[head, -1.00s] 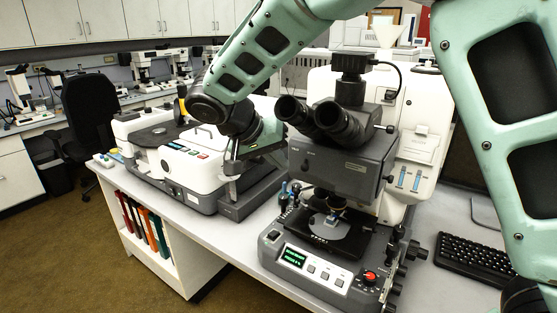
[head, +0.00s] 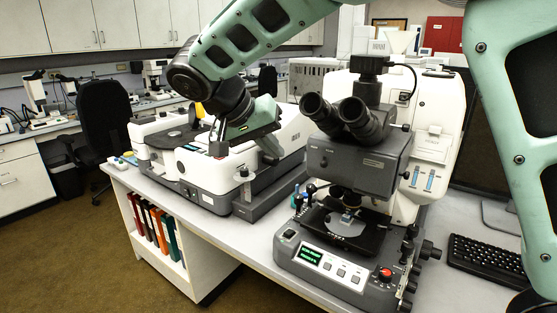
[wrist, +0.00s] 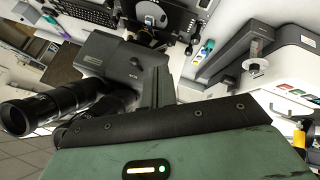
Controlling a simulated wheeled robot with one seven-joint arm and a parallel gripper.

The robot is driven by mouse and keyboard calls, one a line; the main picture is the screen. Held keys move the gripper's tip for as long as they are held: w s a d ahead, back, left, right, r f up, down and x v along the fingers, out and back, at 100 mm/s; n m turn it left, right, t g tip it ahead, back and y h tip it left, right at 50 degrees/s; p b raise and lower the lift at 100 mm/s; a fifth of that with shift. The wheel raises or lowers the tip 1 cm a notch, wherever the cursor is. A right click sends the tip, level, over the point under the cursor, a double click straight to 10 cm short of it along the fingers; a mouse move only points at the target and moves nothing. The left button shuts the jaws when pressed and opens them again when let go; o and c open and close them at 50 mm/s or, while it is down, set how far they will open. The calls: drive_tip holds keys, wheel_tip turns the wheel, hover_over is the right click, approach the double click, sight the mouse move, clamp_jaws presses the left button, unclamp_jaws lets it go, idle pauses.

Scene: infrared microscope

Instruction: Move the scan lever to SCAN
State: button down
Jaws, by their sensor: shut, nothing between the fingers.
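The infrared microscope (head: 355,165) stands on the bench, with dark eyepieces, a stage and a front panel. A red-topped control (head: 385,274) sits at the right of that panel. I cannot read a SCAN label or tell for sure which part is the scan lever. My gripper (head: 218,146) is shut and empty, above the front of the white instrument (head: 200,165) left of the microscope. It is apart from the microscope. In the wrist view, a dark finger (wrist: 158,88) points toward the bench, with the microscope at left and a silver post (wrist: 258,50) at right.
A grey block (head: 262,200) with a silver post lies between the white instrument and the microscope. A keyboard (head: 487,258) is at right. Small coloured-capped items (head: 300,196) stand beside the microscope.

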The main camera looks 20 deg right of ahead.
drive_tip(key=r, duration=0.1)
drive_tip(key=s+a, duration=0.1)
drive_tip(key=r, duration=0.1)
drive_tip(key=shift+s+a+r, duration=0.25)
drive_tip(key=shift+r, duration=0.05)
